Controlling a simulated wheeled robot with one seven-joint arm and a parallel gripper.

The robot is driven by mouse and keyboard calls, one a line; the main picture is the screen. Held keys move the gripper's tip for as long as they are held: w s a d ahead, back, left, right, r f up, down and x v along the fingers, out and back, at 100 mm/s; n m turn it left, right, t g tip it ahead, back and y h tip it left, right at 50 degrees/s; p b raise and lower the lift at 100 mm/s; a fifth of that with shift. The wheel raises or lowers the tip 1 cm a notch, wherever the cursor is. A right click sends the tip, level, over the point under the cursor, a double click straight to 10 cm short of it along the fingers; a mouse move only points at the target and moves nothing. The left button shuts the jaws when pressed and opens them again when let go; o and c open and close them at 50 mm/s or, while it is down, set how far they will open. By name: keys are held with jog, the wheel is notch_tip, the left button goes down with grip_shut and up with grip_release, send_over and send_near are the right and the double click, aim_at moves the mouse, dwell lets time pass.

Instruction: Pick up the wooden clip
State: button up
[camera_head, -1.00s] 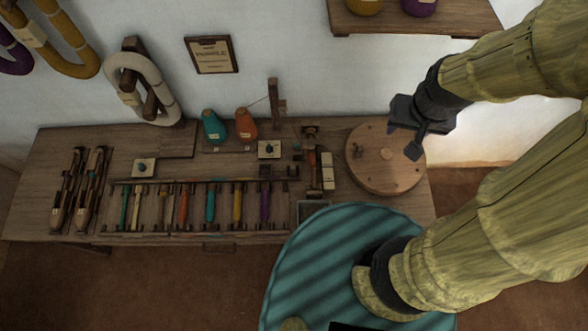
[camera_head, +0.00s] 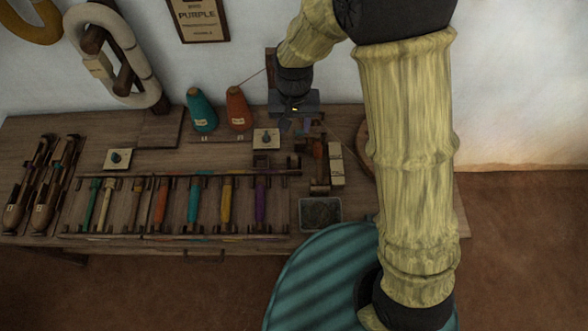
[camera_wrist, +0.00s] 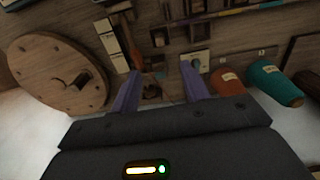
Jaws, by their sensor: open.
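My gripper (camera_head: 294,124) hangs over the back right part of the wooden bench, in front of the wall. In the wrist view its two purple fingers (camera_wrist: 160,82) are spread apart with nothing held between them. A small brown wooden piece (camera_wrist: 151,92) shows beyond and between the fingers; it may be the wooden clip, but it is too dark and small to be sure. In the head view my gripper and arm hide that part of the bench.
Teal (camera_head: 201,111) and orange (camera_head: 238,108) cones stand left of my gripper. A rack of coloured bobbins (camera_head: 194,203) lies at the front. A cream block (camera_head: 336,163) and a grey tray (camera_head: 320,212) are to the right. A round wooden board (camera_wrist: 55,75) shows in the wrist view.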

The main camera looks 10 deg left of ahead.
jog(key=shift+a+f, duration=0.2)
send_over(294, 157)
jog(key=f, duration=1.2)
jog(key=shift+s+a, duration=0.1)
jog(key=shift+s, duration=0.25)
jog(key=shift+f, duration=0.1)
jog(key=shift+f, duration=0.1)
jog(key=f, duration=0.3)
jog(key=w+f, duration=0.1)
jog(key=f, duration=0.1)
jog(key=shift+s, duration=0.1)
